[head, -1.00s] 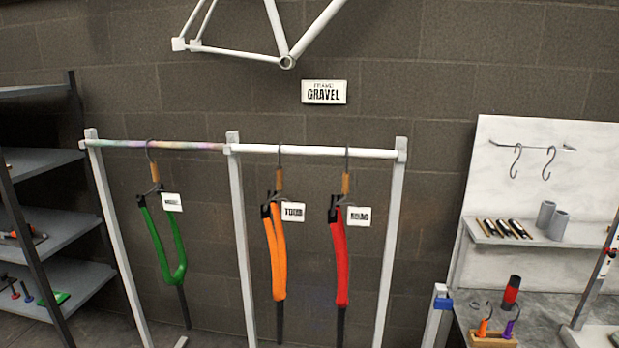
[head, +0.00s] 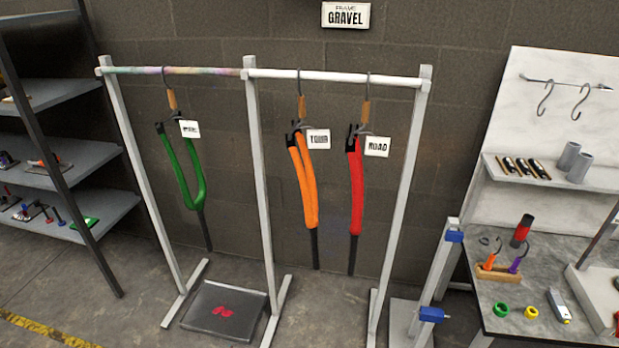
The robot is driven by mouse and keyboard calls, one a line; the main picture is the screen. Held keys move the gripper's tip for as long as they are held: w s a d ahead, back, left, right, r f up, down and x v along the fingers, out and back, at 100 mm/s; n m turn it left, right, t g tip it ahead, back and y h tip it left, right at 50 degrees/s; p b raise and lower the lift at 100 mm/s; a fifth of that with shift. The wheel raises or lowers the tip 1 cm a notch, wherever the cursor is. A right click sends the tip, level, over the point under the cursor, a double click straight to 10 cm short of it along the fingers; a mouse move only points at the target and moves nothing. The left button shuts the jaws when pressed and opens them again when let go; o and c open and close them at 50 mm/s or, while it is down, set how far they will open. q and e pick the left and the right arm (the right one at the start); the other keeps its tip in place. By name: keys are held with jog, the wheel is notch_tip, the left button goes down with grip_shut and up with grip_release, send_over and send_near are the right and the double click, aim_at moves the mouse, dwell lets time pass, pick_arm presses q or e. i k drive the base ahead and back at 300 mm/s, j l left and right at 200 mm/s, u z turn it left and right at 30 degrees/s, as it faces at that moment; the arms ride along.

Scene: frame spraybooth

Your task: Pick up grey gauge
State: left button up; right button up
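A small light grey handheld item (head: 559,306), which looks like the grey gauge, lies on the grey workbench (head: 520,268) at the lower right of the head view. Neither of my grippers is in view.
A rack (head: 335,78) with green, orange and red forks stands in the middle. A grey stand with blue clamps (head: 432,314) stands left of the bench. Dark shelves (head: 60,95) are at left. A flat dark box (head: 224,311) lies on the floor under the rack.

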aim_at(562, 315)
jog(key=z, duration=1.6)
jog(key=i+l, duration=0.3)
jog(key=i, duration=0.2)
jog(key=i+l+u, duration=0.1)
jog(key=i+l, duration=0.2)
jog(key=i, duration=0.2)
